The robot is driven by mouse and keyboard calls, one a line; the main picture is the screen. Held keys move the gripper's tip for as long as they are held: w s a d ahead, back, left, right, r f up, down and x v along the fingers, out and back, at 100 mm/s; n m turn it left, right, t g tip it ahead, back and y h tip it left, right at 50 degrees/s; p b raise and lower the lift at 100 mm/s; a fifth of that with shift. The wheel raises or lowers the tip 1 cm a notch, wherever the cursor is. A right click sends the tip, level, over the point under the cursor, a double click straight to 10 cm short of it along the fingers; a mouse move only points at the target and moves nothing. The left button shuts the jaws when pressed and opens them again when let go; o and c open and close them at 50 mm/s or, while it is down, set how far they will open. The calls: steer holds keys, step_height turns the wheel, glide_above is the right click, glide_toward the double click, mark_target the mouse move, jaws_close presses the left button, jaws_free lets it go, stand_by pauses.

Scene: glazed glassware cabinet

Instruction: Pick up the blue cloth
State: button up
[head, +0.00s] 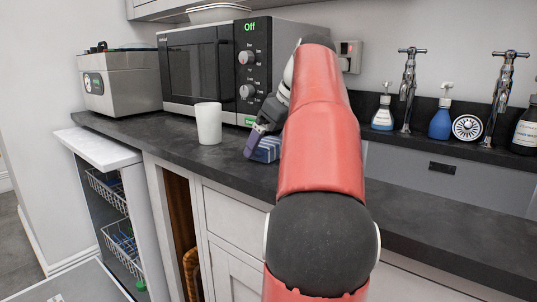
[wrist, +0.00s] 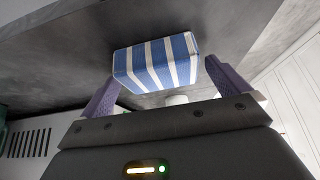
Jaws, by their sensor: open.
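The blue cloth is a folded, block-like bundle with blue and white stripes. In the wrist view the cloth (wrist: 157,62) lies between and just beyond the two purple fingers of my gripper (wrist: 165,80). The fingers are apart, one on each side of it. In the head view the cloth (head: 268,152) is on the dark worktop near its front edge, partly hidden by my gripper (head: 258,145) and arm. I cannot tell whether either finger touches it.
A white cup (head: 208,123) stands on the worktop (head: 190,152) left of the cloth. Behind is a black microwave (head: 205,70), with a steel appliance (head: 120,82) at left. Soap bottles and taps (head: 408,85) line the sink (head: 450,175) at right.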

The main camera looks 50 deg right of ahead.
mark_target(268, 141)
steer(key=shift+w+f, duration=0.2)
steer(key=shift+f, duration=0.15)
steer(key=c, duration=0.9)
steer(key=shift+r, duration=0.15)
step_height(268, 141, up, 8)
steer(key=p, duration=0.3)
steer(key=shift+w+p, duration=0.1)
steer(key=shift+p, duration=0.2)
steer(key=shift+r, duration=0.85)
